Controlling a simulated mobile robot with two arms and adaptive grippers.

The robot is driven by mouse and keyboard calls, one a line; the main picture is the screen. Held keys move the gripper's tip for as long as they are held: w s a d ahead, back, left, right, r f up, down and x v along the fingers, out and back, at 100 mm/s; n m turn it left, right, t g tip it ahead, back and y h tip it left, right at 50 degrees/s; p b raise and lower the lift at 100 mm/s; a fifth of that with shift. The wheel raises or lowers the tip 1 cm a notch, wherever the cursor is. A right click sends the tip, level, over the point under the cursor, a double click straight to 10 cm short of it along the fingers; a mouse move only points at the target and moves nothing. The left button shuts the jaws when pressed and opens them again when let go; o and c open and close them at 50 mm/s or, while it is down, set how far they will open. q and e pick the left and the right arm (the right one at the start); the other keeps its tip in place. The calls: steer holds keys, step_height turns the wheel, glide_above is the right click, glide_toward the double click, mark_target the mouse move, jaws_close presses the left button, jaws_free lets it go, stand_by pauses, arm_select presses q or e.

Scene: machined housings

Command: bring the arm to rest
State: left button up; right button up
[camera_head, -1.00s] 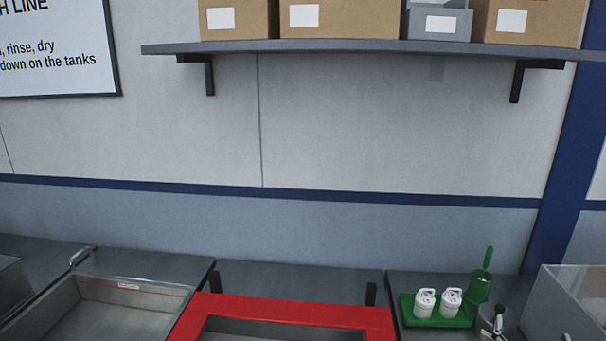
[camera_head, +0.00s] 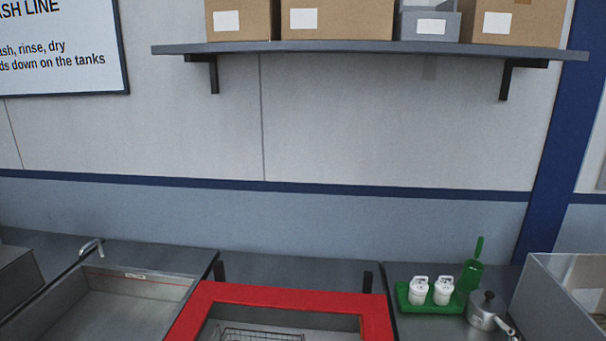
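Neither of my grippers nor my arms shows in the head view. The view looks over a wash line against a wall. A red-rimmed tank (camera_head: 290,293) stands at the bottom centre, and part of a wire basket (camera_head: 262,335) shows inside it. Whether anything lies in the basket is cut off by the lower edge.
A steel tank (camera_head: 130,298) with a tap (camera_head: 91,246) is at left. A green tray (camera_head: 404,299) with two white bottles (camera_head: 418,291), a green scoop (camera_head: 471,270) and a metal pot (camera_head: 484,312) are at right, beside a clear-walled tank (camera_head: 563,300). A shelf (camera_head: 350,47) holds boxes above.

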steer(key=s+a+f+n+g+y, duration=0.2)
steer(key=s+a+f+n+g, duration=0.15)
steer(key=s+a+n, duration=0.35)
steer(key=s+a+f+n+g+y, duration=0.25)
steer(key=s+a+f+n, duration=0.3)
steer(key=a+n, duration=0.35)
steer(key=s+a+n+g+h, duration=0.35)
steer(key=s+n+g, duration=0.35)
steer(key=s+n, duration=1.05)
steer(key=s+f+m+b, duration=0.2)
steer(key=s+f+b, duration=0.1)
steer(key=f, duration=1.3)
steer(key=s+f+m+b, duration=0.2)
steer(key=f+b, duration=0.1)
steer(key=f, duration=1.3)
arm_select(q)
step_height(320, 180, down, 11)
steer(key=s+b, duration=0.1)
steer(key=b, duration=0.4)
steer(key=shift+s+f, duration=0.15)
steer(key=shift+s, duration=0.05)
arm_select(e)
steer(key=s+d+f+g, duration=0.1)
steer(key=s+f, duration=0.7)
steer(key=f, duration=0.3)
steer(key=s+d+f+g, duration=0.1)
steer(key=s+f, duration=0.8)
steer(key=f, duration=0.2)
steer(key=shift+s+d, duration=0.2)
steer(key=shift+d, duration=0.05)
